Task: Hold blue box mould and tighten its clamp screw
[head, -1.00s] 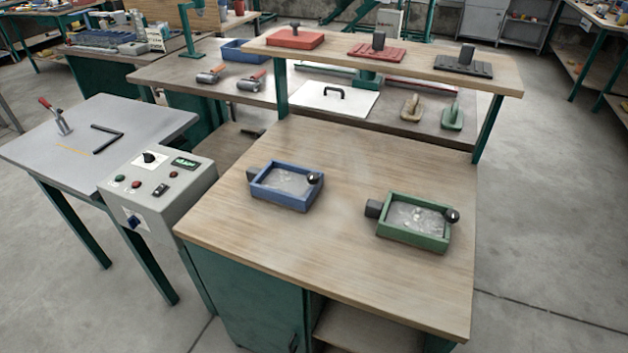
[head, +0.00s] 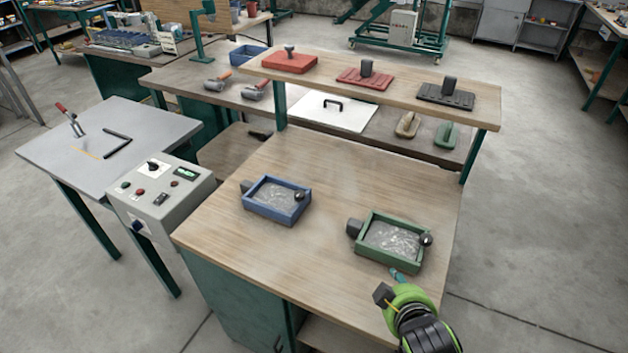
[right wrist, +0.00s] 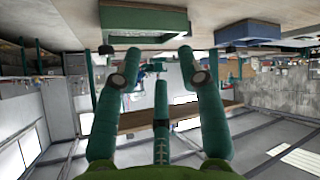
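The blue box mould (head: 275,213) sits on the wooden bench top, left of the green box mould (head: 380,262). It holds a grey, glossy filling, with a dark block (head: 247,187) at its left and a round black knob (head: 299,196) at its right end. My right gripper (head: 398,274) is at the front right of the bench, close to the green mould and well away from the blue one. In the right wrist view its fingers (right wrist: 160,62) are spread and empty, with the blue mould (right wrist: 248,33) to their right. My left gripper is not in view.
A control box (head: 160,190) and a grey table (head: 105,140) stand left of the bench. A raised shelf (head: 325,80) behind holds red and black tools. The bench top between the moulds and the shelf is clear.

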